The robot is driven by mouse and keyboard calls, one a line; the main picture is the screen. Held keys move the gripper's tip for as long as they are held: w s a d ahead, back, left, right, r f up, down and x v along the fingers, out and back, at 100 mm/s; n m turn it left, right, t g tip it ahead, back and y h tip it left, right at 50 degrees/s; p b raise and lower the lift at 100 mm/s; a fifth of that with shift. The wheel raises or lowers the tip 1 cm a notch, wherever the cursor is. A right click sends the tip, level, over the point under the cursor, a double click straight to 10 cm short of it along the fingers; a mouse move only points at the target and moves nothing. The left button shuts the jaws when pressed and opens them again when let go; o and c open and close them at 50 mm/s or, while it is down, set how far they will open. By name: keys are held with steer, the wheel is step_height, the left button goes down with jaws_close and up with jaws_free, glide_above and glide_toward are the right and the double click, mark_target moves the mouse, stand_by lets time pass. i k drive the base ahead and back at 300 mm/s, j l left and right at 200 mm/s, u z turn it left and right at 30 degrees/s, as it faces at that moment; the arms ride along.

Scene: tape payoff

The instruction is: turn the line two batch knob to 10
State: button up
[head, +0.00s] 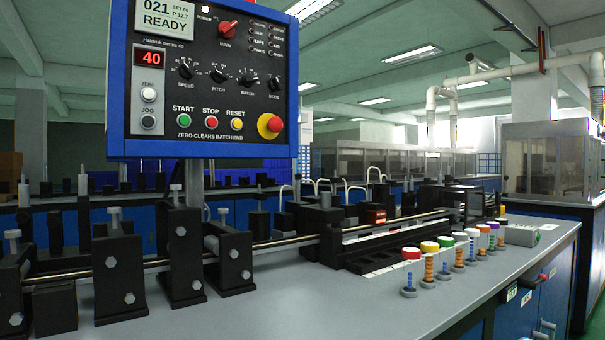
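A control panel with a blue frame (116,120) stands at the upper left on a post above the bench. Its black face carries a row of small black knobs labelled SPEED, PITCH and BATCH, with another at the right. The batch knob (248,80) has scale marks around it; its exact setting is too small to read. A grey display (164,20) reads 021, SET 50, P 12.7, READY. A red display (150,59) reads 40. I see no line number on the panel. My gripper is not in view.
Below the batch knob are START (184,121), STOP (211,122) and RESET (237,124) buttons, with a red emergency button (270,126) at right. Black roller blocks (118,272) line the grey bench (330,300). Several capped tubes (409,275) stand at its right.

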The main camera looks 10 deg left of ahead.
mark_target(248, 81)
steer(key=u, duration=1.35)
